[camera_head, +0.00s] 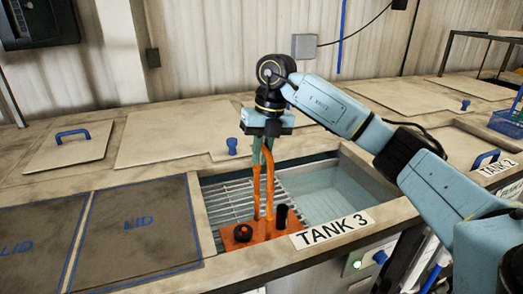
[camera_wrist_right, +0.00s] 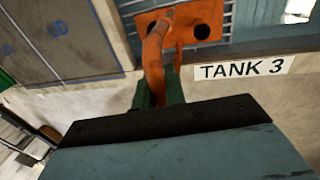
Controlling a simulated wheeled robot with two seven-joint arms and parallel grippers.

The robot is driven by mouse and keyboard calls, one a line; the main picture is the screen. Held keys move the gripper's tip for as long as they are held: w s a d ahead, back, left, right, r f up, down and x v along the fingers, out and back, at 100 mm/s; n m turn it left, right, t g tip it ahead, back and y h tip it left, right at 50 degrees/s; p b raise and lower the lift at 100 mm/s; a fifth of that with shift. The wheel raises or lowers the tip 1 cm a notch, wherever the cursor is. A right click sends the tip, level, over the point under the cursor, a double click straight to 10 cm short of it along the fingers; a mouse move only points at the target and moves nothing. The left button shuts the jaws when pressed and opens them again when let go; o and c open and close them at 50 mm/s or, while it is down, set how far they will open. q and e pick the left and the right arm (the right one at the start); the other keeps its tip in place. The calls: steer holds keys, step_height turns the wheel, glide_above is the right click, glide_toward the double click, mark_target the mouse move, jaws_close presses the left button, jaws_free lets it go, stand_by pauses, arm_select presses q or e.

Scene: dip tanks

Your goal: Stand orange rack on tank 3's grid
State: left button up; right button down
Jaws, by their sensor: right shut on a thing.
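The orange rack (camera_head: 262,226) is in tank 3's opening, over the left part where the metal grid (camera_head: 219,203) lies. It has a tall orange handle and dark round parts on its flat base. My right gripper (camera_head: 263,148) is above it, shut on the top of the handle. In the right wrist view, the green fingers (camera_wrist_right: 160,88) close on the orange handle, and the rack base (camera_wrist_right: 190,17) shows beyond. The rack looks roughly upright and low; I cannot tell whether its base touches the grid. My left gripper is not in view.
The TANK 3 label (camera_head: 332,229) is on the front rim. Right of the grid, the tank is an open pale basin (camera_head: 335,188). Grey LID panels (camera_head: 140,225) lie to the left. A blue knob (camera_head: 232,145) stands behind the tank. A blue basket (camera_head: 507,123) is at far right.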

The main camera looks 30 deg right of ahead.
steer(key=c, duration=1.5)
jaws_free()
steer(key=shift+o, duration=0.2)
step_height(320, 180, up, 12)
steer(key=d, duration=0.2)
steer(key=shift+s+p, duration=0.25)
steer(key=shift+p, duration=0.05)
